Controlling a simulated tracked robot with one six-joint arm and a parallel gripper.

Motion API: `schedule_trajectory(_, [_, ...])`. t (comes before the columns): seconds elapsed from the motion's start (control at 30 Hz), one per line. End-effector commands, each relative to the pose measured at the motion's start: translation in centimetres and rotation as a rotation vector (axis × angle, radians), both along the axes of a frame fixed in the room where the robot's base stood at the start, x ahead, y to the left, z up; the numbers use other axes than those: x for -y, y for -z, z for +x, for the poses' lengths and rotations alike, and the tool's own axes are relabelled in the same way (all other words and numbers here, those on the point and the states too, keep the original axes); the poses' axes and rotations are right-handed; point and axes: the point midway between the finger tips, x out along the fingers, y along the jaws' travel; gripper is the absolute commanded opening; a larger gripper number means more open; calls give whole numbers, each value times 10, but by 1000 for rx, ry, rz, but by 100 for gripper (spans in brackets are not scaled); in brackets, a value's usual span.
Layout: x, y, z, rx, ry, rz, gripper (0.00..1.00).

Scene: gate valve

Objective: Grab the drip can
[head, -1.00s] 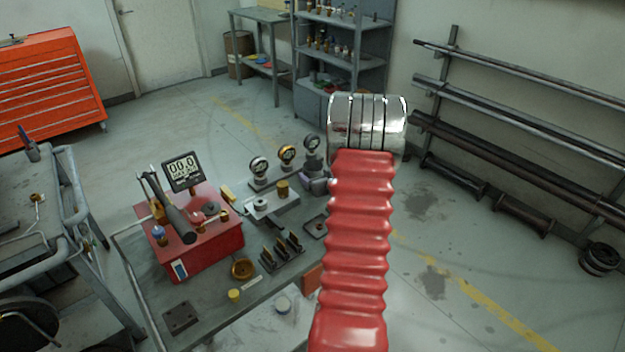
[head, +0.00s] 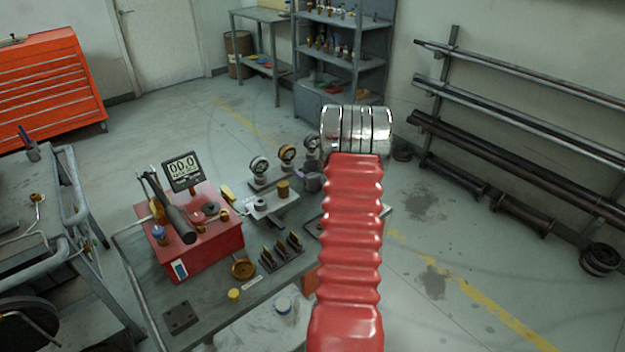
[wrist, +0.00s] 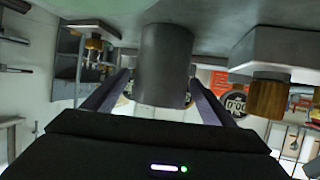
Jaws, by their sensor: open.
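The drip can, a plain grey cylinder (wrist: 165,62), shows large in the wrist view, which looks upside down. My gripper (wrist: 160,80) is open, with one dark finger on either side of the can. The right finger's tip looks very close to the can's edge; I cannot tell whether it touches. In the head view the can (head: 312,182) is a small grey shape at the bench's back right, partly hidden by my red arm. The gripper itself is hidden there.
Close by on the bench (head: 205,326) stand pressure gauges (head: 287,154) and a block with a brass plug (head: 283,188), also large at right in the wrist view (wrist: 268,96). A red box (head: 200,240) with a display stands further left.

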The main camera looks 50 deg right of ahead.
Motion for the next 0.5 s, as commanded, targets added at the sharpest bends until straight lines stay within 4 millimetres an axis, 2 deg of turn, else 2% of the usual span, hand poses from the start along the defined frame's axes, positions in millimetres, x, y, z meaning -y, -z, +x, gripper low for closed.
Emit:
schedule_trajectory(0.13, [0, 0, 0, 0, 0, 0, 78])
schedule_trajectory(0.5, [0, 0, 0, 0, 0, 0, 52])
